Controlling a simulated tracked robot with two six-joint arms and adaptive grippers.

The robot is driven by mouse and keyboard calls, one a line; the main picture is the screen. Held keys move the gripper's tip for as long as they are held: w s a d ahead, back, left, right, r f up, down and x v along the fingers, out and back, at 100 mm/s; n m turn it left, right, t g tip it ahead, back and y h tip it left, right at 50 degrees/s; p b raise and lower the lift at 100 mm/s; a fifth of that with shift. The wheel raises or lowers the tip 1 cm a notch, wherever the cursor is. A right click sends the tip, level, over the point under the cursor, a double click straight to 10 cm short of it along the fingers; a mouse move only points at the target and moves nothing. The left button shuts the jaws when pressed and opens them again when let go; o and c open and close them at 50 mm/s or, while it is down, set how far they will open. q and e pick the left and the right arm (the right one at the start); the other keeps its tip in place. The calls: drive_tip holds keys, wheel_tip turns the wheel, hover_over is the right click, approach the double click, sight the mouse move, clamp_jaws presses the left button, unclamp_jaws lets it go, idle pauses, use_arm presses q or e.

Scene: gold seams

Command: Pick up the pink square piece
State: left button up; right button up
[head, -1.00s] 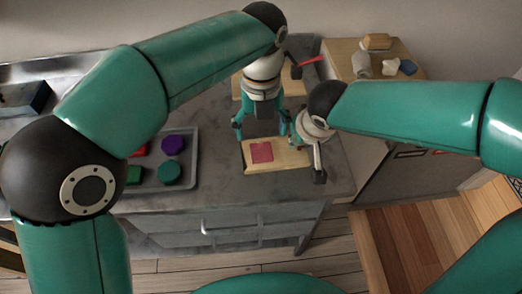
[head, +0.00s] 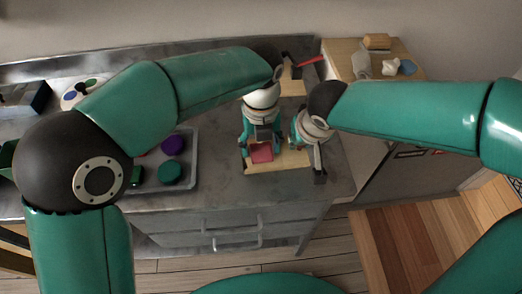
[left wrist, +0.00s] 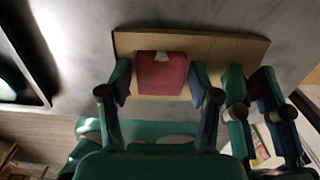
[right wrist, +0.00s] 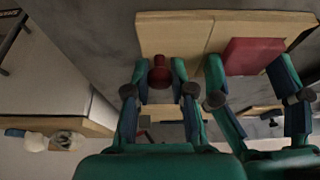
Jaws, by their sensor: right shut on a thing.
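The pink square piece (head: 262,153) lies on a pale wooden board (head: 292,159) at the counter's front. My left gripper (head: 262,147) is low over it, pointing down. In the left wrist view the piece (left wrist: 162,76) sits between the two open fingers (left wrist: 162,88), which stand on either side of it. My right gripper (right wrist: 160,90) is shut on a small dark red thing (right wrist: 160,70) beside the board's right part. The head view hides that thing.
A grey tray (head: 193,178) left of the board holds a purple piece (head: 172,144), a teal piece (head: 169,172) and others. Another board with a red-handled tool (head: 303,61) lies behind. My two grippers are close together, with little room between them.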

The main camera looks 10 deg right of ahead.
sight(261, 148)
use_arm(q)
drive_tip(key=shift+s+f, duration=0.1)
drive_tip(key=shift+f, duration=0.1)
drive_tip(key=c, duration=0.7)
use_arm(e)
drive_tip(key=shift+s+f, duration=0.15)
use_arm(q)
wheel_tip(261, 148, up, 16)
idle(0.7)
drive_tip(key=shift+r, duration=0.1)
use_arm(e)
drive_tip(key=o, duration=0.9)
drive_tip(key=shift+r, duration=0.2)
